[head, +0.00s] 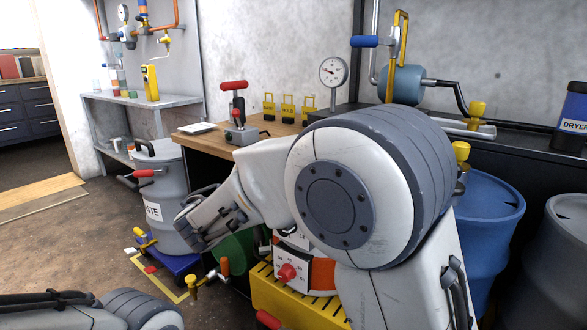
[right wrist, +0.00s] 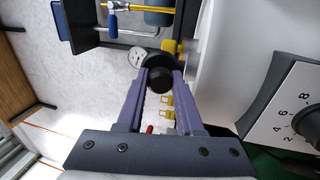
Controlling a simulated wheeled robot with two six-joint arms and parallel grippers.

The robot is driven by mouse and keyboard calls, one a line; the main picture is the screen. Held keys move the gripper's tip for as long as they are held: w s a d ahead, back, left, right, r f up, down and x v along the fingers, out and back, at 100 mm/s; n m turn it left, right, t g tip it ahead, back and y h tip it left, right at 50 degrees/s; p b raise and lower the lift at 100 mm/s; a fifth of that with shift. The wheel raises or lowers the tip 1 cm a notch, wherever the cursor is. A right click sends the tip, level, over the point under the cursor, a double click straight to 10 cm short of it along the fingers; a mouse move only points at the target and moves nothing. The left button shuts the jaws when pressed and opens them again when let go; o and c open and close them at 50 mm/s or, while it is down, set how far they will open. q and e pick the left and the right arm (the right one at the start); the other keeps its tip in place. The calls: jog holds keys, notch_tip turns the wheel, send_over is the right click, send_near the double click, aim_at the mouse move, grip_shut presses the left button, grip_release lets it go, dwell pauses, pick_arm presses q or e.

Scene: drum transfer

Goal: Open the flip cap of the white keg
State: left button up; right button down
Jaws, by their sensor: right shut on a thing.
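My right gripper (right wrist: 160,86) shows in the right wrist view with two purple fingers. Its tips close on a round black piece (right wrist: 159,79) with a wider dark part behind it. I cannot tell whether this piece is the flip cap. A large smooth white surface (right wrist: 235,45) stands just right of the fingers; it may be the white keg, but its outline is cut off.
A grey waste drum (head: 170,180) stands left, near a wooden bench (head: 190,140). A box with a red knob (head: 287,273) sits by a yellow crate (head: 265,300). A numbered dial panel (right wrist: 290,110) is close at the wrist view's right.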

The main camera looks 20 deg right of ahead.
jog(key=shift+f+h+b, duration=0.2)
jog(key=shift+h+b, duration=0.1)
jog(key=shift+b, duration=0.05)
jog(key=c, duration=0.5)
grip_release()
jog(key=shift+c, duration=0.2)
